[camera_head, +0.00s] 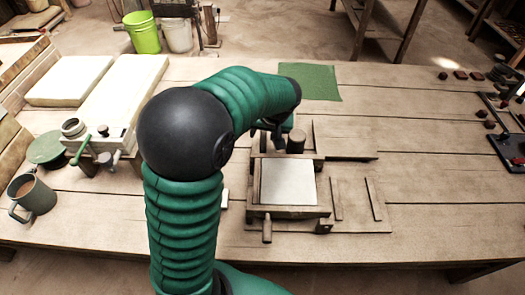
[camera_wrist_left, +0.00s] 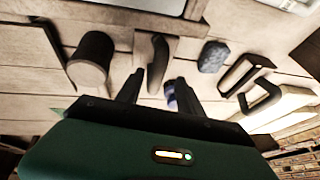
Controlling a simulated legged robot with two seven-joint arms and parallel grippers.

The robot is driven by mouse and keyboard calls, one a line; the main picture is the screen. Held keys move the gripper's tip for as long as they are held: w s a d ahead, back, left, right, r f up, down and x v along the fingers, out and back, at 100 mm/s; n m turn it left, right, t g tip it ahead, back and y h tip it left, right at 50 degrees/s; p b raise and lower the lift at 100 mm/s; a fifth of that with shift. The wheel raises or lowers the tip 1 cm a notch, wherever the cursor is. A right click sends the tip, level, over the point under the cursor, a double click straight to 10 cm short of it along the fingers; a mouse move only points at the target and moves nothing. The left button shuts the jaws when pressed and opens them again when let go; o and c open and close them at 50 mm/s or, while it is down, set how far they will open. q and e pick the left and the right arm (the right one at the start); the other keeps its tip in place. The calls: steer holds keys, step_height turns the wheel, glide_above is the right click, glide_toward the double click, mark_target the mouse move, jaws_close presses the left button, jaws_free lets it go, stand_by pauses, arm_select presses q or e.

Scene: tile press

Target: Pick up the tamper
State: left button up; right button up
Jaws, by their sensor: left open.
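A short round brown block (camera_head: 296,141), perhaps the tamper, stands at the back of the wooden tile press (camera_head: 323,212). A dark round block, seemingly the same one, shows at the left of the wrist view (camera_wrist_left: 90,60). A pale square tile (camera_head: 288,182) lies in the press. My left gripper (camera_head: 279,138) is by the back of the press, left of the round block. Its open fingers (camera_wrist_left: 157,86) frame a curved brown handle (camera_wrist_left: 158,58) in the wrist view; I cannot tell contact. My left arm hides part of the table. My right gripper is not in view.
A green cloth (camera_head: 309,82) lies behind the press. At the left are pale slabs (camera_head: 70,80), a small device (camera_head: 103,140) and a mug (camera_head: 35,194). Dark tools (camera_head: 507,150) lie at the right edge.

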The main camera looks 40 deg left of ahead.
mark_target(264, 136)
arm_select(q)
steer(key=f, duration=0.1)
steer(key=w+f, duration=0.1)
steer(key=f, duration=0.1)
steer(key=shift+a, duration=0.2)
steer(key=shift+s, duration=0.15)
steer(key=shift+c, duration=0.6)
jaws_close()
stand_by(0.4)
